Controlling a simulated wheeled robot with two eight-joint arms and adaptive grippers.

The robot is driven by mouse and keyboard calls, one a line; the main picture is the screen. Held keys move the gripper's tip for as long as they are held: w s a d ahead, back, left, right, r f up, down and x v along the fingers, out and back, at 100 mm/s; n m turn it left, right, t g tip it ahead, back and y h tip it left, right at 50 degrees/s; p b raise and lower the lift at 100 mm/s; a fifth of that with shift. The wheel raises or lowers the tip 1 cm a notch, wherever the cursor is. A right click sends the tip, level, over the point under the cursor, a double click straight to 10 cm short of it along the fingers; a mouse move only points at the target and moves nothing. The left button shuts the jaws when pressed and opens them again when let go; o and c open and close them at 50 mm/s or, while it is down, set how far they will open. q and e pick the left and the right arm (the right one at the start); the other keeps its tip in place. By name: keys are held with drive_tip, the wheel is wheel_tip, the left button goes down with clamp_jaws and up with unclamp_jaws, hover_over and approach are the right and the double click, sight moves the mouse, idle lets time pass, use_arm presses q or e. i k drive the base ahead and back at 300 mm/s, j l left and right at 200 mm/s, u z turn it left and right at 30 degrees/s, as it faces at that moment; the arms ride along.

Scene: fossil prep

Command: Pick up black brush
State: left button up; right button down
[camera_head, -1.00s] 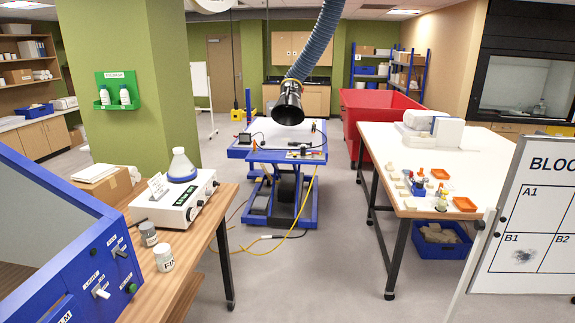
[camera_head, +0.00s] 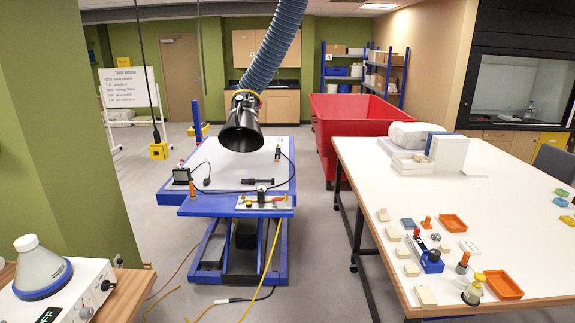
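I cannot make out a black brush for certain. A small dark elongated tool (camera_head: 258,181) lies on the white top of the blue lift table (camera_head: 185,203); it is too small to tell if it is a brush. Other small tools stand in a blue holder (camera_head: 431,262) on the white table (camera_head: 385,174) at the right, and their kinds are unclear. Neither of my grippers is in view.
A black extraction hood (camera_head: 242,125) hangs over the lift table. Orange trays (camera_head: 505,286) and several pale blocks sit on the right table. A red bin (camera_head: 350,125) stands behind. A yellow cable (camera_head: 268,262) hangs down to the floor. Open floor lies between the tables.

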sight(250, 181)
drive_tip(key=i, duration=0.55)
drive_tip(key=i+z, duration=0.1)
drive_tip(key=i, duration=0.45)
drive_tip(key=i+j+z, duration=0.1)
drive_tip(key=i, duration=0.4)
drive_tip(key=i+j, duration=0.15)
drive_tip(key=i, duration=0.4)
drive_tip(key=i+j+z, duration=0.1)
drive_tip(key=i, duration=0.45)
drive_tip(key=i+j, duration=0.15)
drive_tip(key=i, duration=0.35)
drive_tip(key=i+j+z, duration=0.15)
drive_tip(key=i, duration=0.4)
